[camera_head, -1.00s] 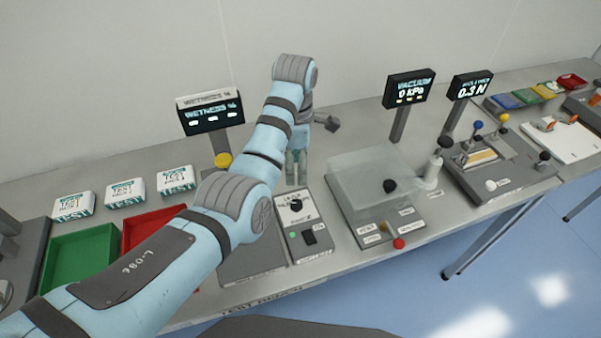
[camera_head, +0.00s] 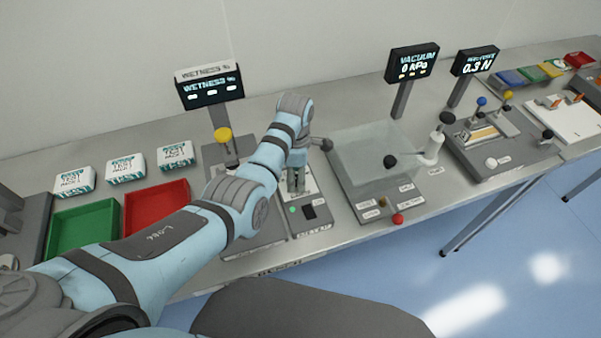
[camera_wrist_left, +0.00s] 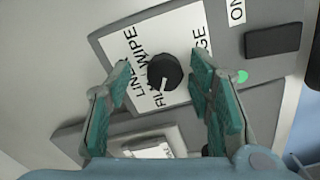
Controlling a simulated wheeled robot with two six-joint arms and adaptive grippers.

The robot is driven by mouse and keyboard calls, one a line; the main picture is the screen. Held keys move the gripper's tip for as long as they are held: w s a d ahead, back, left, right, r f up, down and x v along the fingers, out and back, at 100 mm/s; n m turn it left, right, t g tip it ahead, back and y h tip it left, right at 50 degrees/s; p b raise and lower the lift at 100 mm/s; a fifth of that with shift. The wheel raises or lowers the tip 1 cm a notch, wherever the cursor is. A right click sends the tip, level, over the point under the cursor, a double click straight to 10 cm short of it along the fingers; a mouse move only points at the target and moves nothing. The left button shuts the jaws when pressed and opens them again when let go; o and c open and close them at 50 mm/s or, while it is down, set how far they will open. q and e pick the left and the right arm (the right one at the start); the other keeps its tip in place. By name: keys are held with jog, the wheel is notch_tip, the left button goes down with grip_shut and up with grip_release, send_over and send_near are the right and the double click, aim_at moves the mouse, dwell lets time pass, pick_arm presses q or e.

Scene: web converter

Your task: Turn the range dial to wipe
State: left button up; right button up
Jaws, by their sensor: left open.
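The range dial (camera_wrist_left: 164,72) is a round black knob with a white pointer mark, on a white label with "LINE", "FILM", "WIPE" and partly covered "RANGE" lettering. The mark is toward the bottom of the left wrist view, near the "FILM" lettering. My left gripper (camera_head: 296,182) points down over the dial's grey unit (camera_head: 312,227). Its teal-padded fingers are open, one on each side of the dial in the wrist view, with visible gaps to the knob. In the head view the gripper hides the dial. My right gripper is not in view.
A black switch (camera_head: 309,212) and a green light (camera_wrist_left: 242,76) sit beside the dial. A wetness display (camera_head: 211,89) and yellow knob (camera_head: 223,135) stand behind left. A clear-lidded vacuum unit (camera_head: 375,160) is close on the right. Red (camera_head: 157,205) and green trays lie left.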

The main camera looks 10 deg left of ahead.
pick_arm(q)
jog(key=shift+s+r, duration=0.2)
jog(key=shift+s, duration=0.1)
jog(key=c, duration=0.4)
jog(key=shift+d, duration=0.1)
grip_shut()
jog(key=shift+f+m, duration=0.1)
jog(key=shift+m, duration=0.3)
jog(key=m, duration=0.4)
jog(key=shift+s, duration=0.1)
jog(key=m, duration=0.5)
jog(key=shift+f, duration=0.1)
jog(key=m, duration=1)
jog(key=shift+s+m, duration=0.1)
jog(key=shift+m, duration=1.9)
